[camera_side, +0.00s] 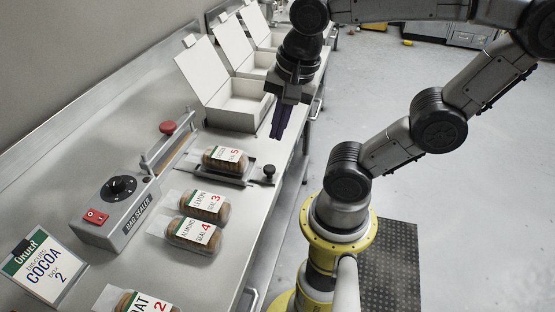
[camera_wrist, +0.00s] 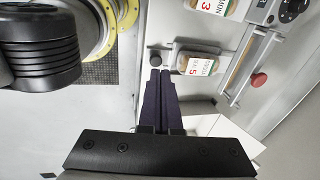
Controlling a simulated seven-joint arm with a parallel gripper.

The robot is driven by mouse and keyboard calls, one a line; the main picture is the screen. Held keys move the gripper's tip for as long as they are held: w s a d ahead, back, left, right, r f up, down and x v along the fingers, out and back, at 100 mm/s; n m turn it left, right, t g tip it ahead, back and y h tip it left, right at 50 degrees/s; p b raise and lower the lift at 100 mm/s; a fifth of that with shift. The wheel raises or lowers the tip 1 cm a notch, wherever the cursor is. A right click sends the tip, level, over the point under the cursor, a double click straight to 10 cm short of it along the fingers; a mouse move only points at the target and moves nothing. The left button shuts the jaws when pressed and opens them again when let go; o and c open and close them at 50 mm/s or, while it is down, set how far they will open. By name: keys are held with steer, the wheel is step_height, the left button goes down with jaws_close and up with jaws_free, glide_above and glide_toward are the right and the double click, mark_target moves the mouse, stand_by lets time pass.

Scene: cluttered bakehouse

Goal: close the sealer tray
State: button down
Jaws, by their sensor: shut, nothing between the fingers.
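The bar sealer (camera_side: 125,205) is a grey machine with a black dial, a red switch and a long sealing arm with a red knob (camera_side: 167,127). Its flat dark tray (camera_side: 226,180) lies out beside the sealing bar, towards the bench's front edge. A bag labelled 5 (camera_side: 226,158) lies on the tray. A black knob (camera_side: 268,171) is at the tray's front end; the wrist view also shows this knob (camera_wrist: 155,58). My gripper (camera_side: 277,136), with dark purple fingers, is shut and empty. It hangs above the bench's front edge, beyond the knob and apart from it.
Bags labelled 3 (camera_side: 204,205) and 4 (camera_side: 194,236) lie on the bench near the tray. Open white boxes (camera_side: 235,108) stand behind my gripper. An order card (camera_side: 42,266) stands at the near left.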

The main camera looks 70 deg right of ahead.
steer(key=shift+w+d+f+m+g, duration=0.2)
steer(key=shift+d+f+m+g, duration=0.75)
steer(key=shift+f+m, duration=1.5)
steer(key=shift+w+d+f+m+g, duration=0.3)
steer(key=shift+f+m+g, duration=1.2)
steer(key=shift+m, duration=1.7)
steer(key=shift+w+d+f+m+g, duration=0.1)
steer(key=shift+d+f+m+g, duration=0.8)
steer(key=shift+f+m, duration=1.65)
steer(key=shift+w+a+r+m, duration=0.1)
steer(key=shift+r+m, duration=0.2)
